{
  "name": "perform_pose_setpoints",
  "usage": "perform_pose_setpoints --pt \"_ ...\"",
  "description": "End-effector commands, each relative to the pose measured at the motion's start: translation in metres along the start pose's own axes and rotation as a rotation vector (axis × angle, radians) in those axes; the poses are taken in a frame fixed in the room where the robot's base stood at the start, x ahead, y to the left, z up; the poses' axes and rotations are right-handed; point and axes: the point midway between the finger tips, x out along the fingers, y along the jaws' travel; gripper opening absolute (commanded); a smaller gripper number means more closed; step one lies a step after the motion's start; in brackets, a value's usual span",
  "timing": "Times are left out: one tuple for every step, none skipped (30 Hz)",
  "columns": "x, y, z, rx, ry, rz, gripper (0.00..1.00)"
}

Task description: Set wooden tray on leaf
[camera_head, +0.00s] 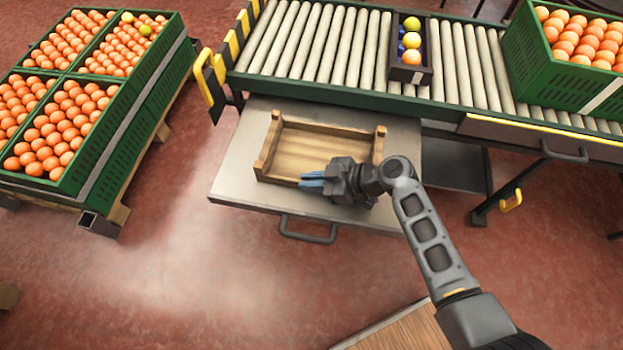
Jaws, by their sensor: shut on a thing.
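The wooden tray (322,150) is empty and has raised corner posts. It is over the grey metal leaf (228,165), well within its outline; I cannot tell for sure whether its underside touches the leaf. The leaf juts out from below the roller conveyor and has a dark handle at its front. My gripper (311,180) is at the tray's near right side, its blue fingers shut on the tray's near edge. My gripper and wrist hide the tray's near right corner.
The roller conveyor (330,45) runs behind the leaf. It carries a small dark box (411,75) of several fruits and a green crate (545,85) of oranges. Green crates of oranges (110,150) stand on a pallet at left. Red floor in front is clear.

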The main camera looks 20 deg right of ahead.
Motion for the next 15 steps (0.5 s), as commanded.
perform_pose_setpoints --pt "0.0 0.0004 -0.0002 -0.001 0.001 0.001 0.0" --pt "-0.0001 0.0004 -0.0003 -0.001 0.001 0.001 0.0" --pt "-0.0002 0.0004 -0.0003 -0.001 0.001 0.001 0.0" --pt "-0.0002 0.0004 -0.0004 0.0 0.001 0.001 0.0" --pt "-0.0003 0.0004 -0.0003 0.0 0.001 0.001 0.0" --pt "-0.0002 0.0004 -0.0001 0.0 0.001 0.001 0.0" --pt "0.0 0.0001 0.0005 0.001 0.0 0.0 0.13" --pt "-0.0002 0.0001 0.0003 0.001 0.0 0.001 0.16" --pt "-0.0002 0.0002 0.0002 0.001 0.0 0.001 0.2" --pt "-0.0002 0.0001 0.0002 0.001 0.0 0.001 0.23" --pt "-0.0002 0.0002 0.0002 0.001 0.0 0.001 0.26" --pt "-0.0003 0.0001 0.0002 0.001 0.0 0.001 0.3" --pt "-0.0003 0.0002 0.0002 0.001 0.0 0.001 0.32" --pt "-0.0003 0.0001 0.0002 0.001 0.0 0.001 0.35" --pt "-0.0003 0.0002 0.0002 0.001 0.0 0.001 0.38"
